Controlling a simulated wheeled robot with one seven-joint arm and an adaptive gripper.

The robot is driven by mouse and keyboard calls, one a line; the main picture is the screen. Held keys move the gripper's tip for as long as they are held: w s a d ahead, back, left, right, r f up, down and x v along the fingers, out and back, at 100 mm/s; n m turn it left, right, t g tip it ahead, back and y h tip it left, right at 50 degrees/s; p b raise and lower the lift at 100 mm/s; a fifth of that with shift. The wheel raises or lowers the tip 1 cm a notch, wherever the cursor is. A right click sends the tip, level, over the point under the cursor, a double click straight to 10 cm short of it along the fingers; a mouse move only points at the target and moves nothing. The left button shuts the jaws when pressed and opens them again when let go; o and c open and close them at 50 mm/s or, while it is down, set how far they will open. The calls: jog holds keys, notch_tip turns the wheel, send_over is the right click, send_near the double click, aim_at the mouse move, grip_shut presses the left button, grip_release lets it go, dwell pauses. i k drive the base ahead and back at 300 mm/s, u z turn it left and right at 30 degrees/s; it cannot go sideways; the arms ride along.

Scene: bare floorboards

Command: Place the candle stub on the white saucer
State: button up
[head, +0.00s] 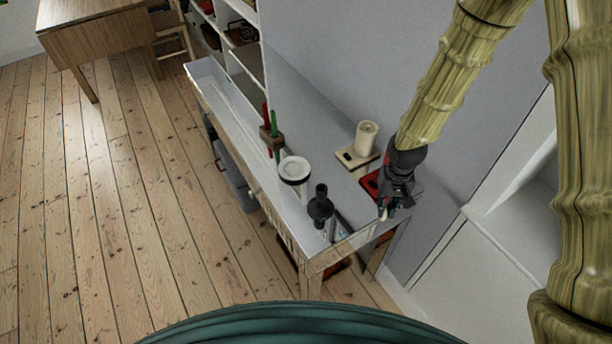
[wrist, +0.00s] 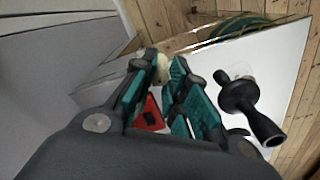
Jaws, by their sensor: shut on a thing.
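My gripper (head: 386,208) is over the near right end of the white-topped table (head: 333,252), shut on a small cream piece that looks like the candle stub (head: 384,215). In the wrist view the cream stub (wrist: 163,69) shows between the teal-padded fingertips (wrist: 170,78), partly hidden by them. A round white piece with a dark ring (head: 294,168), which looks like the white saucer, is on the table to the left of my gripper and apart from it. I cannot make the saucer out surely in the wrist view.
A black turned object (head: 320,207) stands between my gripper and the white round piece. A red item (head: 370,183) lies beside my gripper. A cream candle (head: 366,138) stands on a wooden board behind. Red and green sticks (head: 273,133) stand in a wooden block farther left.

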aim_at(295, 170)
jog(key=k, duration=0.35)
jog(key=u, duration=1.35)
jog(key=k, duration=0.85)
jog(key=z, duration=0.9)
jog(key=i, duration=1.7)
